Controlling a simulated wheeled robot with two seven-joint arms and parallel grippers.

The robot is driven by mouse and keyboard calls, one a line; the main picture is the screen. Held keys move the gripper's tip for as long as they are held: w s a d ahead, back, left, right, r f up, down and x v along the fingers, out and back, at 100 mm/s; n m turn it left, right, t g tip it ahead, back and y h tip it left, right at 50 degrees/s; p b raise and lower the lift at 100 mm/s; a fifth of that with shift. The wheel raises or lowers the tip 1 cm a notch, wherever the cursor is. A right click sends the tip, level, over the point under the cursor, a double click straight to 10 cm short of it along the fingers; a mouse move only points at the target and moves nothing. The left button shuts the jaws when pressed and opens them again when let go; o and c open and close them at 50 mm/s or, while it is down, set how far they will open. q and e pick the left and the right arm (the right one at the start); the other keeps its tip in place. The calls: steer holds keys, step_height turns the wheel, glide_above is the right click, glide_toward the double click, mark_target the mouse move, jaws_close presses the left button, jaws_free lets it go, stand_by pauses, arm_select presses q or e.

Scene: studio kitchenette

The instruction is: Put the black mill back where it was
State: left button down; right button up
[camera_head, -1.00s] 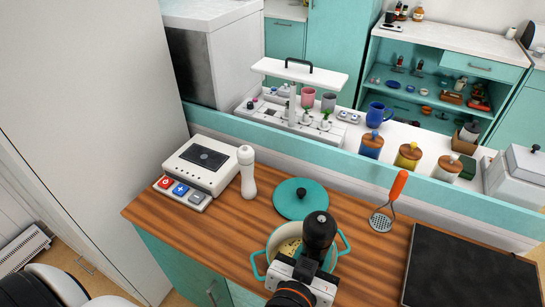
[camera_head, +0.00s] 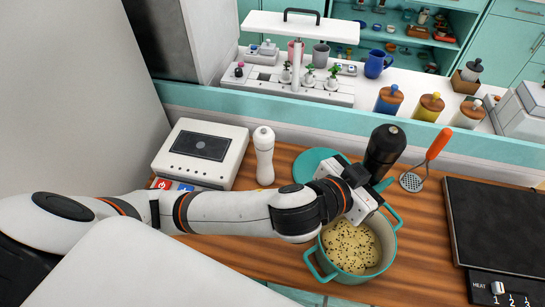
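The black mill (camera_head: 384,152) is upright in my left gripper (camera_head: 372,184), which is shut on its lower part. It is held above the counter, behind the teal pot (camera_head: 392,246) in the camera_head view. The mill's base is hidden behind the gripper. The pot holds pale food with dark specks. A white mill (camera_head: 264,155) stands on the counter to the left, beside a white device. My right gripper is not in view.
A teal lid (camera_head: 312,162) lies on the wooden counter, partly hidden by my gripper. An orange-handled masher (camera_head: 437,145) is close right of the black mill. A white device (camera_head: 200,150) stands left and a black hob (camera_head: 497,225) right. A raised ledge runs behind.

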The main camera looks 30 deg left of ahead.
arm_select(q)
steer(key=shift+w+d+m+h, duration=0.2)
steer(key=shift+w+m+h, duration=0.15)
steer(key=shift+m+h, duration=0.05)
steer(key=w+a+f+m+g+h+b, duration=0.5)
steer(key=w+a+m+g+b, duration=0.1)
steer(key=w+a, duration=0.5)
steer(key=w+a+r+b, duration=0.1)
steer(key=a+r, duration=0.1)
steer(key=a, duration=0.6)
steer(key=w+a+r+b, duration=0.2)
steer(key=a, duration=0.6)
step_height(320, 180, down, 18)
steer(key=shift+s+a+r+b, duration=0.1)
steer(key=shift+a+r+b, duration=0.05)
steer(key=shift+r+b, duration=0.15)
steer(key=shift+f, duration=0.1)
steer(key=c, duration=0.9)
jaws_free()
steer(key=shift+f, duration=0.1)
